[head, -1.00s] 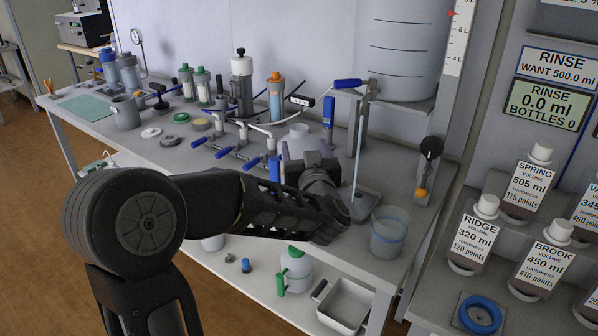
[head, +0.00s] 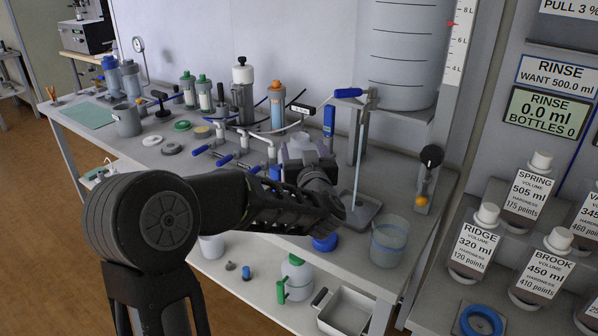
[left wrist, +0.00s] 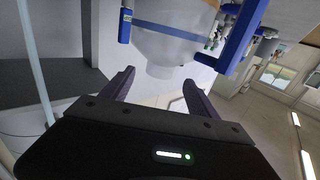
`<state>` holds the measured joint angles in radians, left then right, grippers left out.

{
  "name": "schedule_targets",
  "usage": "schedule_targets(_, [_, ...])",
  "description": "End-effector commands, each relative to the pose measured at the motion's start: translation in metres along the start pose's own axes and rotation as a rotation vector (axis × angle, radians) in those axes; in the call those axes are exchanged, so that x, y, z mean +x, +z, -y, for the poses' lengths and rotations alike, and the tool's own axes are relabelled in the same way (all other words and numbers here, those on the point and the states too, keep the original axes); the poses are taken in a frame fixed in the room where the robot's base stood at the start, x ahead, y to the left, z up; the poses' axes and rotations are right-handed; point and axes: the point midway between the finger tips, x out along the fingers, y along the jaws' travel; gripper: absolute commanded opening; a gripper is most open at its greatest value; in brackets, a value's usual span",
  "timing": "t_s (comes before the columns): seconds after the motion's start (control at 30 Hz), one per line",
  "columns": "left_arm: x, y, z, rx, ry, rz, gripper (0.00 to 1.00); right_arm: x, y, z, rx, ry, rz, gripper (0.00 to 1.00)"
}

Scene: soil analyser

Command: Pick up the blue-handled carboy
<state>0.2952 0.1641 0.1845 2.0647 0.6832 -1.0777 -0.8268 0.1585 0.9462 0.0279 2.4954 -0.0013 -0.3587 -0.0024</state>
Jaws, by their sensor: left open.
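A pale translucent vessel (head: 299,143), which appears to be the carboy, stands on the bench behind my left gripper (head: 306,160), largely hidden by it. In the left wrist view a translucent vessel with a blue band (left wrist: 168,42) fills the top middle, with a blue handle-like part (left wrist: 243,42) at its right. I cannot tell whether that part belongs to it. My left gripper (left wrist: 159,78) is open, its two fingers spread below and either side of the vessel's narrow end. I see no clear contact. My right gripper is not in view.
A clear beaker (head: 388,240) and a stand with a rod (head: 357,180) are right of the gripper. Blue-handled valves (head: 226,158) are left of it. A blue round thing (head: 325,242) lies near the bench edge. A green-handled carboy (head: 297,274) stands on the lower shelf.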

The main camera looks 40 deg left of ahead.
Motion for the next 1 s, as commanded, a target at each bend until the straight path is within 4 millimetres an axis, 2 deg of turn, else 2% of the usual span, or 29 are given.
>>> schedule_targets(0.2, [0.033, -0.001, 0.0, 0.0, -0.002, 0.001, 0.69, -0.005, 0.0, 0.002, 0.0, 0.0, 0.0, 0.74])
schedule_targets(0.3, [0.041, -0.001, 0.0, 0.0, -0.001, 0.001, 0.69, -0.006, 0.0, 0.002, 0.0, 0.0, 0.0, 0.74])
schedule_targets(0.9, [0.042, -0.001, -0.001, 0.0, 0.0, -0.001, 0.69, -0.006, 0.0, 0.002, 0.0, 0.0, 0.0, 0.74])
schedule_targets(1.0, [0.042, -0.001, -0.001, 0.0, 0.0, -0.001, 0.63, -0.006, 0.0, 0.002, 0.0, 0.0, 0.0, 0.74])
